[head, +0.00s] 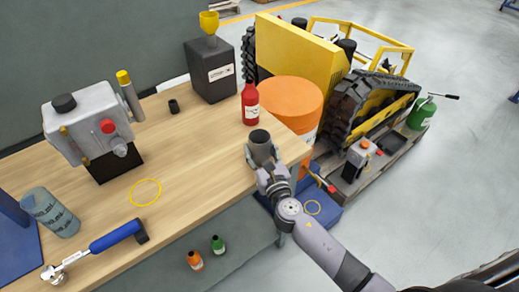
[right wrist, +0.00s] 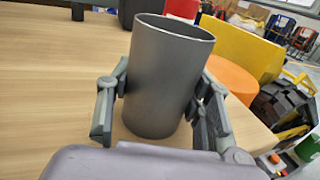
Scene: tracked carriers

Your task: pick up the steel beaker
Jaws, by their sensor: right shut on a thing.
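The steel beaker (head: 261,141) is a dark grey open-topped cup at the right end of the wooden workbench (head: 185,165). My right gripper (head: 263,163) has its fingers on either side of the beaker and is shut on it. In the right wrist view the beaker (right wrist: 165,80) stands upright between the two fingers, its rim well above them. Its base is close to the bench top; I cannot tell whether it touches. My left gripper is not in view.
A red bottle (head: 250,104) stands just behind the beaker, with a black box (head: 211,75) farther back. A grey machine (head: 90,125), a measuring cup (head: 48,212) and a blue-handled wrench (head: 115,236) are to the left. An orange drum (head: 292,98) stands beyond the bench edge.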

